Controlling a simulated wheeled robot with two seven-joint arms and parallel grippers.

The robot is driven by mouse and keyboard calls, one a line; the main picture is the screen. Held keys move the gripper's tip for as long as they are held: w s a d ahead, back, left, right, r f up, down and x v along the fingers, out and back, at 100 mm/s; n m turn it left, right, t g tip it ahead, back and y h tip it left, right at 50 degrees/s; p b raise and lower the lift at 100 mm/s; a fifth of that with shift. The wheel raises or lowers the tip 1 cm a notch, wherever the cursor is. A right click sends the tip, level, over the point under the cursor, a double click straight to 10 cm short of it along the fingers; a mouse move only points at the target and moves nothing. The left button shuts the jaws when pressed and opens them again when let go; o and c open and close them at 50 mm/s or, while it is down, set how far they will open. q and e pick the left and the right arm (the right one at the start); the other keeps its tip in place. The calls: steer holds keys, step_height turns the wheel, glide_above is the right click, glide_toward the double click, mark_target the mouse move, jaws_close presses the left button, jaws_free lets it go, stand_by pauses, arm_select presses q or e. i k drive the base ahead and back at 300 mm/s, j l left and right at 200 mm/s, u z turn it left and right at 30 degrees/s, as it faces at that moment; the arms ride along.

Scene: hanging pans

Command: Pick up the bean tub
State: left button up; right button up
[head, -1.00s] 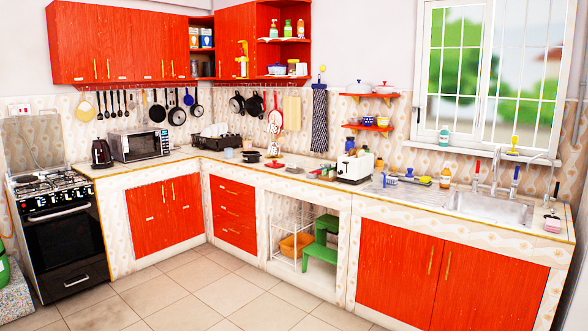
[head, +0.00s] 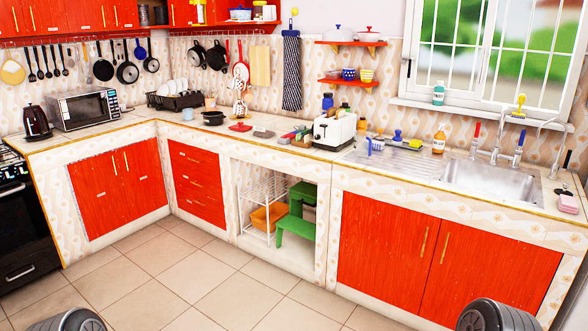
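I cannot tell for certain which object is the bean tub; no label is readable. Small containers stand on the red corner shelf at the top edge: a white and blue tub (head: 240,14) and a jar with a yellow lid (head: 269,12). Dark canisters (head: 160,15) show in the open cupboard part to their left. Two rounded dark grey parts of my arms show at the bottom left and bottom right edges. Neither gripper's fingers are in view, and nothing is seen held.
The long counter (head: 300,150) carries a kettle (head: 37,122), microwave (head: 83,108), dish rack (head: 175,100), pot (head: 213,118), toaster (head: 334,132) and sink (head: 490,180). A green step stool (head: 296,215) stands in the open bay. The tiled floor (head: 215,270) ahead is clear.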

mark_target(263, 127)
steer(key=i+l, duration=0.1)
steer(key=i, duration=0.9)
steer(key=i+l, duration=0.15)
steer(key=i, duration=0.85)
steer(key=i+l+u, duration=0.1)
steer(key=i+u, duration=0.3)
steer(key=i+l+u, duration=0.35)
steer(key=i, duration=0.15)
steer(key=i+l+u, duration=0.75)
steer(key=i+l, duration=0.05)
